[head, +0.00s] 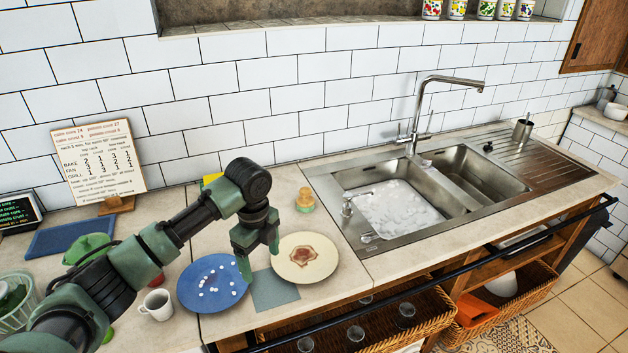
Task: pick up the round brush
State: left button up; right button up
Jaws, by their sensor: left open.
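The round brush (304,201), a small tan and yellow piece with a knob-like top, stands on the counter left of the sink. My left gripper (258,264) points down with its fingers apart and nothing seen between them. It is in front and to the left of the brush, apart from it, over the gap between the blue plate and the cream plate. My right gripper is out of view.
A cream plate with a brown stain (304,258), a blue plate with white bits (213,283), a grey-blue cloth (276,289) and a white mug (157,304) are near the gripper. The sink (452,218) is to the right. A yellow item (212,178) is partly hidden behind my arm.

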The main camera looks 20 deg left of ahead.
aim_at(305, 202)
jog(key=i, duration=1.15)
